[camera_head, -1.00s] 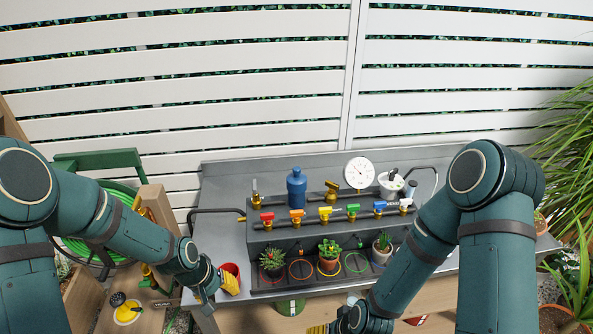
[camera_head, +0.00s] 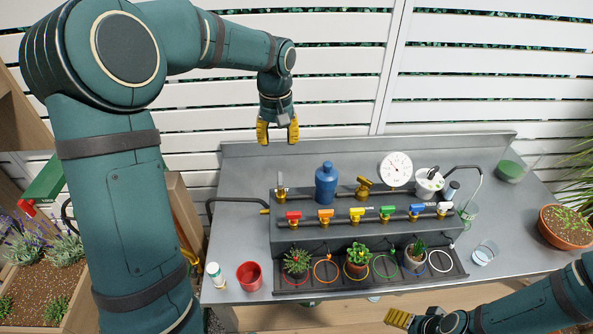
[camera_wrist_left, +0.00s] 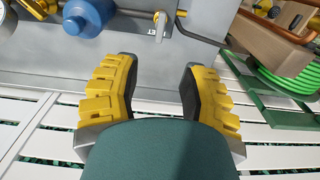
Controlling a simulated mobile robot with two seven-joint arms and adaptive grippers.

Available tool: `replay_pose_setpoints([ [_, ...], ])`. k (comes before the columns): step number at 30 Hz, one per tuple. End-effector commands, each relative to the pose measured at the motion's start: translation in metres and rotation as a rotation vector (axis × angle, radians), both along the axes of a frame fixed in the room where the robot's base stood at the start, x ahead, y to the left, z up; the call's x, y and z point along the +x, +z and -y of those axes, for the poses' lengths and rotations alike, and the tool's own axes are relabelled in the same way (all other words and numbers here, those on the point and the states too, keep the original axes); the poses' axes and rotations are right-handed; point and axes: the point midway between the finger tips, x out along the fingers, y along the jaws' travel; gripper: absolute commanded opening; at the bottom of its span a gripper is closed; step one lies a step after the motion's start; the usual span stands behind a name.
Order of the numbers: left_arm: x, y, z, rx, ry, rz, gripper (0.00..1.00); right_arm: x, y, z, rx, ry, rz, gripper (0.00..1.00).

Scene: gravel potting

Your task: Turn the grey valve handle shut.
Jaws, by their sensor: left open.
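The grey valve handle (camera_head: 281,180) shows small at the left end of the pipe on the grey bench, left of the blue bottle (camera_head: 326,184). In the left wrist view the grey handle (camera_wrist_left: 160,27) sits near the top middle, crosswise to the pipe. My left gripper (camera_head: 278,132) is open and empty, fingers pointing down, above the bench's back edge and apart from the handle. In the left wrist view its two yellow fingers (camera_wrist_left: 155,88) are spread, with the handle beyond the gap. My right gripper (camera_head: 398,318) is partly in view at the bottom; its opening is unclear.
A row of coloured valves (camera_head: 358,214) runs in front of the blue bottle and a brass valve (camera_head: 363,187). A gauge (camera_head: 395,169) stands at the back. A red cup (camera_head: 249,275) is front left. The slatted fence (camera_head: 200,120) is close behind my left gripper.

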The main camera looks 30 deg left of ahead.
Motion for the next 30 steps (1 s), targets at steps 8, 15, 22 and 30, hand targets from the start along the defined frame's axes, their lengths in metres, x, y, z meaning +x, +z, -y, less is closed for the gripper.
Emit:
replay_pose_setpoints([
  [8,-0.001,-0.037,-0.001,0.000,0.001,-0.006,0.42,0.000,-0.006,0.000,-0.001,0.000,0.000,0.73],
  [15,-0.001,-0.084,0.000,0.000,0.000,-0.004,0.42,0.000,-0.011,0.000,-0.002,0.000,0.000,0.73],
  [22,-0.001,-0.121,0.000,-0.001,0.000,-0.003,0.42,0.000,-0.015,-0.001,-0.003,0.000,-0.001,0.73],
  [30,0.000,-0.137,0.000,0.000,-0.001,0.000,0.42,0.000,-0.016,-0.001,-0.003,0.000,-0.002,0.73],
])
